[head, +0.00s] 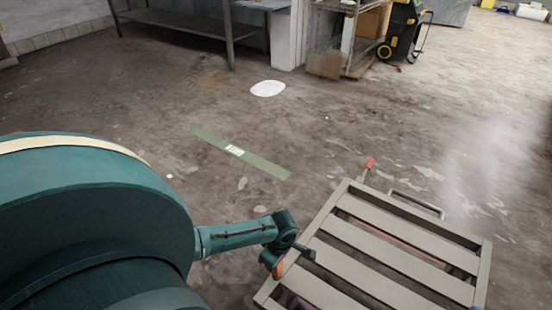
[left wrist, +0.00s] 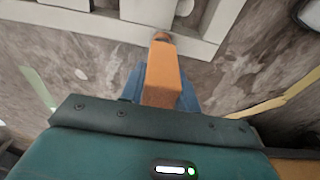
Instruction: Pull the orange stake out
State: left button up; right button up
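In the head view my left arm comes in from the left and its left gripper (head: 289,248) is over the near left part of a slatted grey rack. A small orange piece, which looks like the orange stake (head: 278,270), shows beside the gripper near the rack's left edge. In the left wrist view the orange stake (left wrist: 162,78) runs forward from the gripper's dark front bar, with blue finger parts close on both sides. Its far end is by a pale frame edge. The fingertips are hidden, so I cannot tell whether they grip it. My right gripper is not in view.
The slatted grey rack (head: 378,253) fills the lower right and has a metal handle (head: 417,203). A small red piece (head: 370,163) shows at its far corner. A green strip (head: 243,154) and a white round patch (head: 267,88) lie on the floor.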

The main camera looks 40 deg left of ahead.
pick_arm(q)
jog(key=c, duration=0.6)
jog(key=shift+d+p, duration=0.15)
jog(key=shift+p, duration=0.3)
dwell(0.4)
jog(key=shift+p, duration=0.45)
jog(key=shift+r+p, duration=0.85)
jog(key=shift+p, duration=1.15)
dwell(1.0)
jog(key=shift+w+r+p, duration=0.1)
jog(key=shift+r+p, duration=0.1)
jog(key=shift+p, duration=0.15)
jog(key=shift+r+p, duration=0.25)
jog(key=shift+p, duration=0.35)
dwell(0.3)
